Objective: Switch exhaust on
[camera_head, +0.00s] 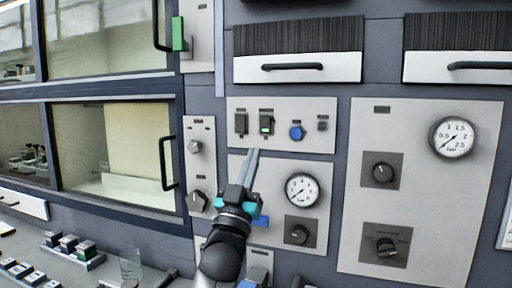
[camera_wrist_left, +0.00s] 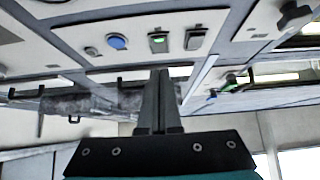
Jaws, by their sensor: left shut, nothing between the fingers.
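A light grey switch panel (camera_head: 282,143) holds two dark rocker switches, a blue knob and a small dark fitting. The left rocker (camera_head: 241,124) shows no light; the right rocker (camera_head: 266,124) has a lit green patch. Their labels are too small to read, so I cannot tell which is the exhaust. In the left wrist view the green-lit rocker (camera_wrist_left: 158,42) and the dark rocker (camera_wrist_left: 195,39) lie beyond the fingers. My left gripper (camera_head: 253,153) is shut and empty, its tips just below the two rockers, apparently not touching them. My right gripper is not in view.
The blue knob (camera_head: 297,132) sits right of the rockers. A pressure gauge (camera_head: 302,190) and a black knob (camera_head: 300,233) are below. Windowed doors with a black handle (camera_head: 168,163) stand left. A right panel (camera_head: 365,125) carries another gauge and two knobs.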

